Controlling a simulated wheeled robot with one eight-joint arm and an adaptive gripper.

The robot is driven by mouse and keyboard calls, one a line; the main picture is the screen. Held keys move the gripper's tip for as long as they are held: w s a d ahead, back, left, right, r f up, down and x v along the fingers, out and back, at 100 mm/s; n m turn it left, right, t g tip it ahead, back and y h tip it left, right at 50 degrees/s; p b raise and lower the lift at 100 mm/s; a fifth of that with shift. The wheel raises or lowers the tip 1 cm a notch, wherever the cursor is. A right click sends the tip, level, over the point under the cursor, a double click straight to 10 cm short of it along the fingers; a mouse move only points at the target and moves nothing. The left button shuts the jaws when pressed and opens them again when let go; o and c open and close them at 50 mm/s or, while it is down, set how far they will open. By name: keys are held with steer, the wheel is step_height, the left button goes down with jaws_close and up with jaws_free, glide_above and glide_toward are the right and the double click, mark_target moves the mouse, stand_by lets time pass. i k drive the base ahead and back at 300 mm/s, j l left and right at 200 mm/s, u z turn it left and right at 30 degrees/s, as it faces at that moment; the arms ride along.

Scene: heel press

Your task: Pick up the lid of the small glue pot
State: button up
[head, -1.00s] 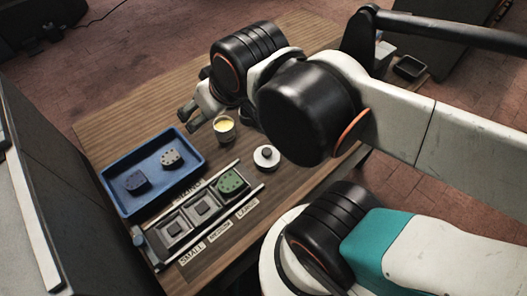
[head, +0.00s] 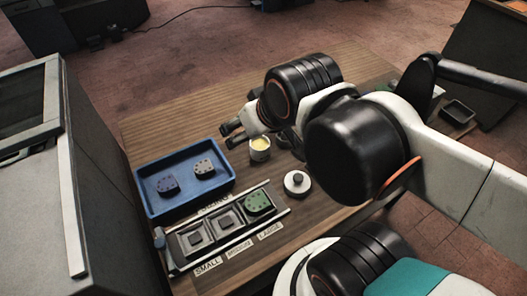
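My gripper (head: 229,137) is above the table just left of the pot, pointing left, away from the lid. Its two dark fingers are apart with nothing seen between them. My arm's large black joints hang over the table behind and right of the lid.
A blue tray (head: 152,207) with two heel-shaped blocks stands at the left. In front, a rail fixture (head: 188,257) has slots labelled small, medium and large; a green block (head: 259,202) sits in the large one. A dark open box (head: 458,113) is at the back right.

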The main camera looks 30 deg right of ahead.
mark_target(298, 183)
steer(key=k+l+u, duration=0.2)
steer(key=l, duration=0.25)
steer(key=k+l+u, duration=0.2)
steer(key=l, duration=0.2)
steer(key=k+l+u, duration=0.2)
steer(key=k+l, duration=0.15)
